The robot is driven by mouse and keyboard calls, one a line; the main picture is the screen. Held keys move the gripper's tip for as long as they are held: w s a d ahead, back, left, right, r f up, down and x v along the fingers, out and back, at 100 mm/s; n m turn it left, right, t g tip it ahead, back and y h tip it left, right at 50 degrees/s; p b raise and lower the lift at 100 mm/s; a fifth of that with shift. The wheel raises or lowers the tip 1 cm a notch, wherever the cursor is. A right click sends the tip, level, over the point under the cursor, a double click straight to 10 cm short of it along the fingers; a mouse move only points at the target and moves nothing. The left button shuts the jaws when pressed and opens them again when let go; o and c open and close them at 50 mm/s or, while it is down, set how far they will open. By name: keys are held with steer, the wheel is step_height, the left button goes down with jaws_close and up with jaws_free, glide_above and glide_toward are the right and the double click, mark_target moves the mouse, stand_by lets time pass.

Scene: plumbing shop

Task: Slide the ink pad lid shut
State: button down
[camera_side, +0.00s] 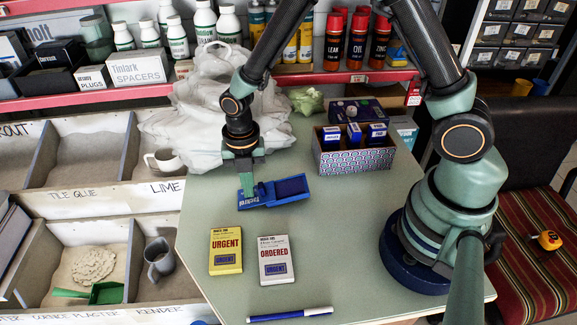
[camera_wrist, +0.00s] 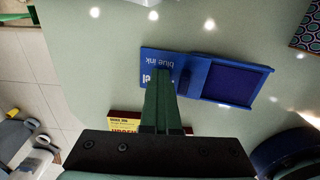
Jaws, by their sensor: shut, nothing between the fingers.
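The blue ink pad (camera_side: 291,187) lies on the table with its dark pad surface uncovered; it also shows in the wrist view (camera_wrist: 233,83). Its lid (camera_side: 249,203) sticks out on the left, with white lettering that reads "blue ink" in the wrist view (camera_wrist: 150,58). My gripper (camera_side: 247,190) is shut and empty, its green fingers pointing down over the lid. In the wrist view the fingertips (camera_wrist: 164,77) cover part of the lid beside the tray's left edge. I cannot tell whether they touch it.
A yellow URGENT box (camera_side: 226,251) and a white ORDERED box (camera_side: 275,260) lie in front of the pad. A blue pen (camera_side: 290,315) is near the front edge. A patterned box (camera_side: 352,157) and white plastic bags (camera_side: 200,125) stand behind. Table right of the pad is clear.

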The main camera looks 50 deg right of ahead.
mark_target(263, 185)
steer(key=shift+s+d+f, duration=0.15)
steer(key=shift+s+d, duration=0.95)
steer(key=shift+s, duration=0.1)
steer(key=shift+s+d, duration=0.9)
steer(key=shift+d, duration=0.05)
steer(key=shift+s+d, duration=0.2)
steer(key=shift+d, duration=0.05)
steer(key=shift+s+d, duration=0.85)
steer(key=shift+s, duration=0.05)
steer(key=shift+w+a, duration=0.15)
steer(key=shift+w, duration=0.05)
steer(key=shift+w+a+r, duration=0.1)
steer(key=shift+r, duration=3.55)
